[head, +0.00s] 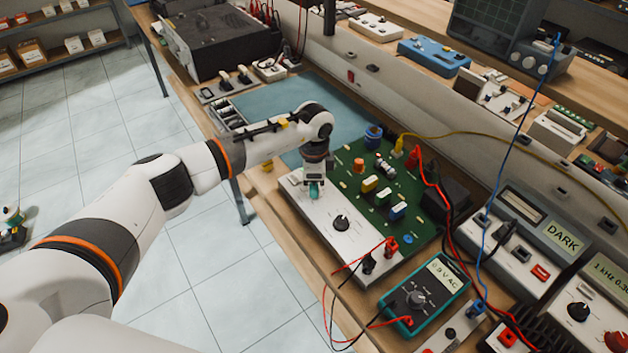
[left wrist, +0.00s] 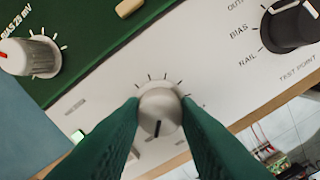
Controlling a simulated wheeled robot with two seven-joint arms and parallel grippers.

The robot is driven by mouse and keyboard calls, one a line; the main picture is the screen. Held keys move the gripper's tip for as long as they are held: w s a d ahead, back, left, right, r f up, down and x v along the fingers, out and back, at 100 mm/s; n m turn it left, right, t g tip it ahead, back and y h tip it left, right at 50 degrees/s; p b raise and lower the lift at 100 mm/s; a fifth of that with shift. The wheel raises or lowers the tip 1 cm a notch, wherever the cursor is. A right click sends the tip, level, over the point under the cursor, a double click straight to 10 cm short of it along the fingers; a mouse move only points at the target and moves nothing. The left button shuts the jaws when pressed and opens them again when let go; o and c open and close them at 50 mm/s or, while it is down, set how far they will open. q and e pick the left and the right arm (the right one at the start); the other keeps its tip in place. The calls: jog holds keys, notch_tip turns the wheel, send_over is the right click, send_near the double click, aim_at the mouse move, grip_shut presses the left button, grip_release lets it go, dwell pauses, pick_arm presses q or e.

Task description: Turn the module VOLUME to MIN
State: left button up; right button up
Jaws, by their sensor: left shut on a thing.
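The module has a white front panel (head: 322,243) and a green circuit board (head: 405,205) with several parts on it. My left gripper (head: 314,190) comes down on the upper left part of the panel. In the left wrist view its green fingers (left wrist: 160,118) are shut on a light grey knob (left wrist: 160,112) with tick marks around it. The knob's dark pointer line points down in that picture. The knob's label is not readable, so I cannot confirm it is VOLUME. My right gripper is not in view.
A black TEST POINT knob (left wrist: 290,24), marked BIAS and RAIL, sits beside the held knob. A green multimeter (head: 425,300) with red and black leads stands near the module. A blue mat (head: 285,115) lies behind my arm.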

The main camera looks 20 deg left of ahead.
pick_arm(q)
jog(key=shift+w+r, duration=0.1)
dwell(0.5)
jog(key=o, duration=1)
jog(key=shift+c, duration=0.2)
notch_tip(320, 180, up, 12)
jog(key=b, duration=0.2)
